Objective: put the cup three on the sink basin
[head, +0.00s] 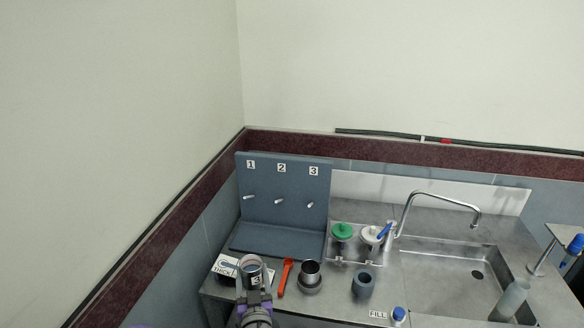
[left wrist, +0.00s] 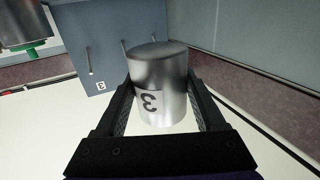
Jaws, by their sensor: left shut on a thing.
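Cup three (head: 250,266) is a metal cup with a white label reading 3. My left gripper (head: 253,292) is shut on it at the lower left of the head view. In the left wrist view the cup (left wrist: 158,72) sits between the two dark fingers, and its label appears upside down. The sink basin (head: 437,264) is a steel hollow at the right of the counter, with a dark drain in it. The basin is well to the right of the held cup. My right gripper is not in view.
A blue-grey rack (head: 282,222) with pegs marked 1, 2 and 3 stands at the back left. A tall faucet (head: 402,214) arches over the basin; a bottle (head: 510,298) is at right.

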